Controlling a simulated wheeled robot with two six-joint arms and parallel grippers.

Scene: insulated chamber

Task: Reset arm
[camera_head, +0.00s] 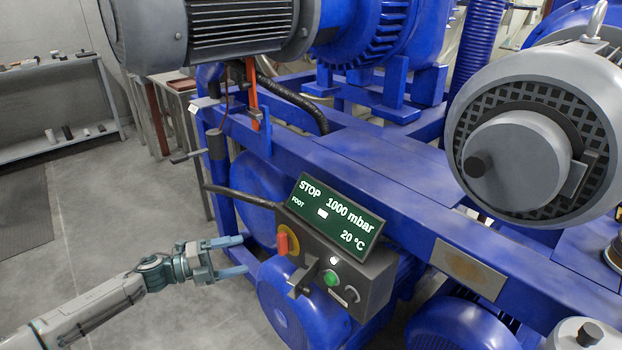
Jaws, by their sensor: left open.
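My left arm comes in from the lower left. My left gripper (238,256) is open and empty, with its two fingers pointing right. It appears just left of the control box (343,277), with a gap before the orange-red knob (288,242) on that box. The box also carries a green lit button (331,278), a dark lever (303,277) and a green display (336,215) reading STOP, 1000 mbar and 20 °C. My right gripper is not in view.
A blue machine frame (400,185) fills the middle and right. Grey motors (240,30) and (535,135) sit on it at the top left and right. An orange-handled lever (252,90) stands on the frame. A shelf (60,148) stands at the back left. The grey floor (120,215) at left is clear.

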